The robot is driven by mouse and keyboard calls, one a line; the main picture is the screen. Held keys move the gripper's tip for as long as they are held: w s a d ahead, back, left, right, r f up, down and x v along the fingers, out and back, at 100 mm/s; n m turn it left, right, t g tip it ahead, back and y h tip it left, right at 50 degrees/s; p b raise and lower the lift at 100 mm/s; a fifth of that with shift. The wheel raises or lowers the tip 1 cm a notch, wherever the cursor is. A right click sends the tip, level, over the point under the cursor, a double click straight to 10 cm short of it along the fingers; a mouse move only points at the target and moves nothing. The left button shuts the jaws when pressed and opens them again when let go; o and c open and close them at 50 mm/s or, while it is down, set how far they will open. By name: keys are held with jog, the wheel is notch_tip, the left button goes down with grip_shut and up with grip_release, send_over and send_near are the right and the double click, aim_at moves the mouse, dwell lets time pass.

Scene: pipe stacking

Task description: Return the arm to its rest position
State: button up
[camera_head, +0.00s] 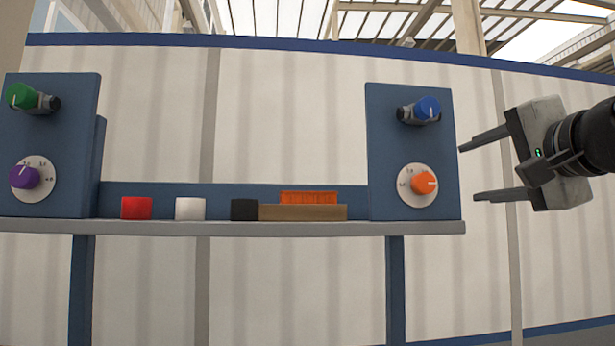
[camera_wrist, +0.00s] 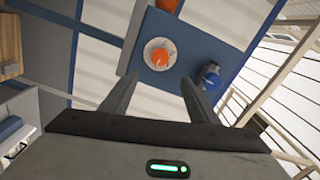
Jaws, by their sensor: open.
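My gripper (camera_head: 478,168) is at the right of the head view, its two fingers apart and pointing left. Nothing is between the fingers. It is beside the right blue panel (camera_head: 384,150), apart from it. In the wrist view the open fingers (camera_wrist: 157,92) point toward the same panel (camera_wrist: 200,45), with the orange knob (camera_wrist: 160,58) ahead between them and the blue knob (camera_wrist: 211,77) beyond the right finger. My arm runs out of the head view at the right edge.
A grey shelf (camera_head: 230,228) bears a red block (camera_head: 136,208), a white block (camera_head: 189,208), a black block (camera_head: 244,210) and a brush-like wooden item (camera_head: 303,212). A left panel (camera_head: 75,130) carries green (camera_head: 20,96) and purple (camera_head: 24,176) knobs. A pale wall stands behind.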

jog(key=s+a+f+n+g+y+p, duration=0.1)
jog(key=s+a+f+n+g+p, duration=0.2)
jog(key=a+f, duration=0.55)
jog(key=a+f+n+g+y+p, duration=0.1)
jog(key=a+f+n+g+p, duration=0.35)
jog(key=f, duration=0.75)
jog(key=s+a+f+n+g+h, duration=0.1)
jog(key=s+a+f+n+g, duration=0.1)
jog(key=s+f, duration=0.3)
jog(key=s+a+f+n+g+h+p, duration=0.1)
jog(key=s+f+n, duration=0.4)
jog(key=f, duration=0.7)
jog(key=shift+s+a+g+h, duration=0.3)
jog(key=shift+s+a+g, duration=0.5)
jog(key=shift+g, duration=0.15)
